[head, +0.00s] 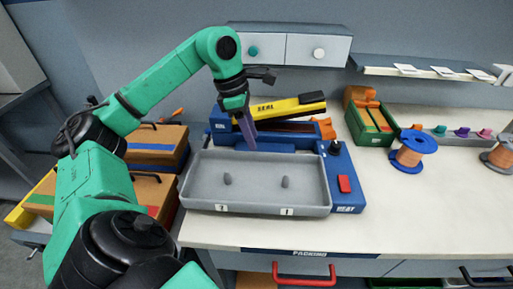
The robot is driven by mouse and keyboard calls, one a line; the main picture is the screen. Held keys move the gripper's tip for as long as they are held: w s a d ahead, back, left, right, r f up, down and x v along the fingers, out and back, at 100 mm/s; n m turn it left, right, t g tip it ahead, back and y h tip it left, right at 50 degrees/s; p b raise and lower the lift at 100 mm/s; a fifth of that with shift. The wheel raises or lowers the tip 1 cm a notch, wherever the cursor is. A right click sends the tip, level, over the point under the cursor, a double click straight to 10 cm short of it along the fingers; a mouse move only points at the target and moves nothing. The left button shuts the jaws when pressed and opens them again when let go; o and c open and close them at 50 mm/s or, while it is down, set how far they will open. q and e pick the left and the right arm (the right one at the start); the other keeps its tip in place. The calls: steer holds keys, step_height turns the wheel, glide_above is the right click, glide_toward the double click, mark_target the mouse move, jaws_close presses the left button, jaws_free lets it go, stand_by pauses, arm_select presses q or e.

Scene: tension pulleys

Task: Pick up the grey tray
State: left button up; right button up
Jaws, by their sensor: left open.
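The grey tray (255,170) is a shallow rectangular tray near the front edge of the white bench. My left gripper (248,143) points down behind the tray's back rim, over the blue base of the sealer. It is open, and no object shows in it. I cannot tell its exact height above the bench. My right gripper is not in view.
The blue sealer (345,165) with a yellow "SEAL" arm (285,107) stands right behind and beside the tray. A green bin (372,125), a blue-flanged spool (413,148) and coloured knobs stand to the right. Cardboard boxes (157,145) are at left. The bench's front right is clear.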

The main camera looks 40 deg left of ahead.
mark_target(257, 152)
arm_select(q)
steer(key=x, duration=0.6)
steer(key=shift+a, duration=0.15)
jaws_close()
stand_by(1.1)
